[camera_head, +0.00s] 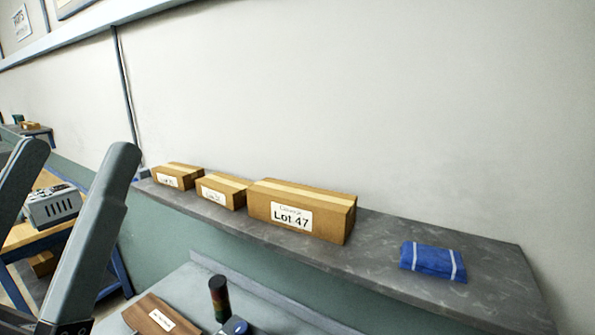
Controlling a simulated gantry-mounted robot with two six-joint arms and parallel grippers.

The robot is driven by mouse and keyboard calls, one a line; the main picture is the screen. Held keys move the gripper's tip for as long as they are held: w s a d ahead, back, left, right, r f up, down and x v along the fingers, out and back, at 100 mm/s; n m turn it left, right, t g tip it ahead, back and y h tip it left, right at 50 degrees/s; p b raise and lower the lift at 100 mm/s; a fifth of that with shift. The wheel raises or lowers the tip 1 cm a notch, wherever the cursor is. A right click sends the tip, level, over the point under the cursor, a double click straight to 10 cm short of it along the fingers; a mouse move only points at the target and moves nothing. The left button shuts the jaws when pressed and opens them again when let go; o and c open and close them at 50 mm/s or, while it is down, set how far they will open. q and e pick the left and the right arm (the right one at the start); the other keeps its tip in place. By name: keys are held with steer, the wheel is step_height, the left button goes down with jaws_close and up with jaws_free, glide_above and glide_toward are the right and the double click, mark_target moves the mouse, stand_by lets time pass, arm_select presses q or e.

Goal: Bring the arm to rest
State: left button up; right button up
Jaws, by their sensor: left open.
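My left gripper (79,150) is at the left edge of the head view, with its two grey fingers pointing up. The fingers are spread apart and nothing is held between them. The lower part of the left finger is cut off by the picture edge. My right gripper and arm do not show.
Three cardboard boxes, the largest (301,212) marked Lot 47, stand on a grey stone ledge (380,245) along the wall. A folded blue cloth (433,261) lies farther right. Below are a dark cylinder (219,298) and a brown labelled block (150,318). A grey machine (53,205) stands behind the gripper.

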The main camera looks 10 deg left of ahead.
arm_select(q)
step_height(320, 180, up, 18)
steer(key=p, duration=1.4)
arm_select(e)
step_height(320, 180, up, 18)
